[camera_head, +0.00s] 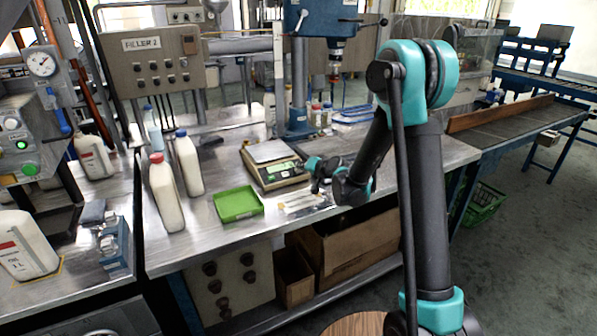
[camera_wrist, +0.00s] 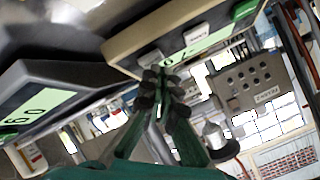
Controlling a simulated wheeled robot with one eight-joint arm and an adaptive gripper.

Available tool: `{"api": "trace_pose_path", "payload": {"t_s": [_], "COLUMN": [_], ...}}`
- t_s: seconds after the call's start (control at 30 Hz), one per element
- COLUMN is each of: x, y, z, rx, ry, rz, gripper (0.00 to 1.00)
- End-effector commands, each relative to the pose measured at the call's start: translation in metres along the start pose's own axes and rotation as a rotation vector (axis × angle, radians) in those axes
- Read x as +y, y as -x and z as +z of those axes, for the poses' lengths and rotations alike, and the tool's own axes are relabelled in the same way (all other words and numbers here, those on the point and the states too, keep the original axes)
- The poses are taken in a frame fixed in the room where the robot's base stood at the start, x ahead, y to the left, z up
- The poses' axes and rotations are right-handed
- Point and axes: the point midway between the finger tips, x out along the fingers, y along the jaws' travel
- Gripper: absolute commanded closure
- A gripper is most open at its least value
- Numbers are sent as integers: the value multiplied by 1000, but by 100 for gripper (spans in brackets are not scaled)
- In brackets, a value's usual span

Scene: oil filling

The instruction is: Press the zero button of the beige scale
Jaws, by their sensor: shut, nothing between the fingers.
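The beige scale (camera_head: 275,177) stands on the steel bench with its lit green display facing me. In the wrist view its front panel (camera_wrist: 137,36) is tilted, with a lit display, a white button (camera_wrist: 196,33) and a green button (camera_wrist: 244,9). The labels are too small to read. My gripper (camera_head: 315,168) is beside the scale's right front. In the wrist view my gripper (camera_wrist: 166,90) has its dark fingertips together and empty, overlapping the display's lower end. I cannot tell whether they touch the panel.
A dark grey device with a lit display (camera_wrist: 42,107) is at left in the wrist view. A green tray (camera_head: 238,204) and white bottles (camera_head: 166,192) (camera_head: 188,163) stand left of the scale. A blue drill press (camera_head: 325,20) stands behind it.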

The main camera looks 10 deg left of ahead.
Motion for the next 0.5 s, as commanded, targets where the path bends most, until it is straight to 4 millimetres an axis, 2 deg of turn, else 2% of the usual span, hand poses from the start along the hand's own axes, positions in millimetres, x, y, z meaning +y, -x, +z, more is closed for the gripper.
{"api": "trace_pose_path", "payload": {"t_s": [0.5], "x": [3], "y": [-4], "z": [3], "rx": [0], "ry": [0], "rz": [0], "gripper": [100]}}
